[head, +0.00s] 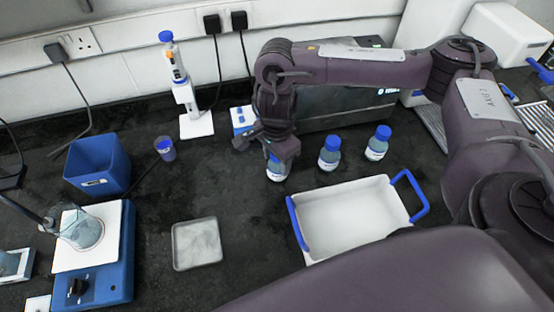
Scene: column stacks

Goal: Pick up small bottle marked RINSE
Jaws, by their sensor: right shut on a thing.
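Three small bottles with blue caps and blue-white labels stand in a row on the dark bench. The left bottle (276,172) is under my right gripper (273,153), which is shut on it near the cap. The gripper hides part of its top. The middle bottle (329,157) and the right bottle (377,146) stand free to its right. The label words are too small to read, so I cannot tell which bottle is marked RINSE. My left gripper is not in view.
A white tray with blue handles (352,212) lies in front of the bottles. A grey box (345,105) stands behind.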

